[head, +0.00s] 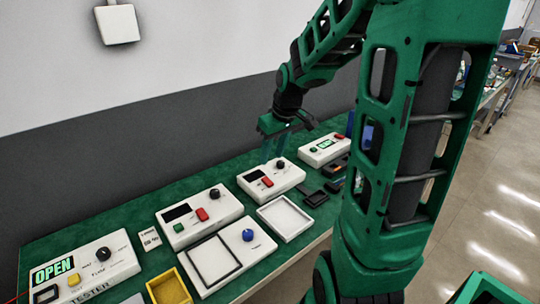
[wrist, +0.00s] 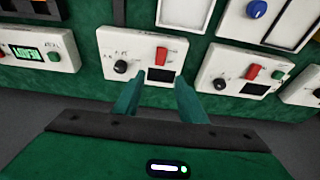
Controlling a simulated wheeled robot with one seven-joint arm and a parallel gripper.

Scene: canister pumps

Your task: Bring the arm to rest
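My gripper (head: 272,152) hangs at the end of my green arm, above the bench and beside a white pump box (head: 288,181). In the wrist view the two green fingers (wrist: 160,92) are apart with nothing between them. The box there (wrist: 112,42) has a black knob, a red switch and a dark display; the fingertips overlap its lower edge in the picture. I cannot tell whether they touch it. My arm is bent and reaches out over the bench.
More boxes stand along the green bench (head: 120,225): one with a red switch and green button (head: 185,230), one with a lit green display (head: 311,157), and a tester reading OPEN (head: 118,262). The wall is behind.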

